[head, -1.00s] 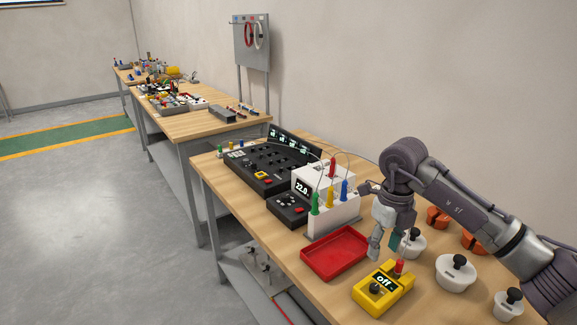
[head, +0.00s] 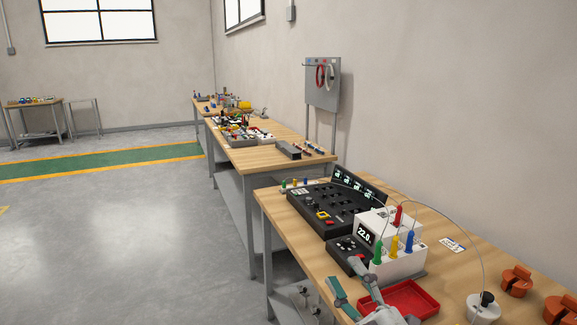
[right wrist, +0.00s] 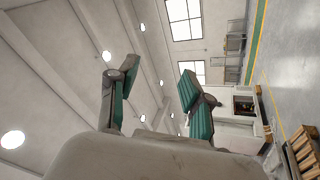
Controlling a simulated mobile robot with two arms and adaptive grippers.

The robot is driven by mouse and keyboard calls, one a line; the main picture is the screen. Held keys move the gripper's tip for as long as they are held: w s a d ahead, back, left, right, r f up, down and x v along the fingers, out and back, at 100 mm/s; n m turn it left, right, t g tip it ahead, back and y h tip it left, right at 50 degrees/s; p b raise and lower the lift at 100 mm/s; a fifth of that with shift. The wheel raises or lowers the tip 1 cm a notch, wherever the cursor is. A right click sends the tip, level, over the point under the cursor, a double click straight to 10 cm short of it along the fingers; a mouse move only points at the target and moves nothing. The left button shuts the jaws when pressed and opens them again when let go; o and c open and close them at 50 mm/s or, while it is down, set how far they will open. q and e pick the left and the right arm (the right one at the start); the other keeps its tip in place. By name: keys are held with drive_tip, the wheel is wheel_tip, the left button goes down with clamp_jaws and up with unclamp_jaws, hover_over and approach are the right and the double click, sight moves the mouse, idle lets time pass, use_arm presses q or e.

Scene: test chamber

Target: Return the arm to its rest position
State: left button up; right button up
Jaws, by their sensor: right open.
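My right gripper (head: 343,270) rises into the bottom of the head view, in front of the red tray (head: 428,304) on the near bench. Its two fingers are apart with nothing between them. In the right wrist view the open fingers with green pads (right wrist: 158,75) point up toward the ceiling and window, and the gap is empty. Most of the right arm is below the head view. My left gripper is not in view.
The near wooden bench (head: 470,262) holds a black control panel (head: 335,205), a white block with coloured plugs (head: 410,265), a white weight (head: 482,310) and orange parts (head: 516,281). More benches stand behind. Grey floor (head: 130,250) at left is open.

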drive_tip(key=s+d+f+m+g+h, duration=0.45)
drive_tip(key=f+m+h, duration=0.2)
drive_tip(key=f, duration=0.35)
drive_tip(key=s+d+f+m+g+h, duration=0.3)
drive_tip(key=d+f+m+h, duration=0.3)
drive_tip(key=f, duration=0.3)
drive_tip(key=s+f+m+g+y, duration=0.15)
drive_tip(key=s+f+g, duration=0.3)
drive_tip(key=s, duration=0.45)
drive_tip(key=s+f+m+g+y, duration=0.1)
drive_tip(key=s+f+m+g, duration=0.1)
drive_tip(key=s+f+g, duration=0.5)
drive_tip(key=s+f+t, duration=0.1)
drive_tip(key=s+f, duration=0.2)
drive_tip(key=f, duration=1.1)
drive_tip(key=s+f, duration=0.2)
drive_tip(key=f, duration=1.1)
drive_tip(key=s+d+f, duration=0.2)
drive_tip(key=s+f, duration=1.2)
drive_tip(key=s, duration=0.2)
drive_tip(key=shift+d+f+n+g+h, duration=0.3)
drive_tip(key=shift+n+g, duration=0.1)
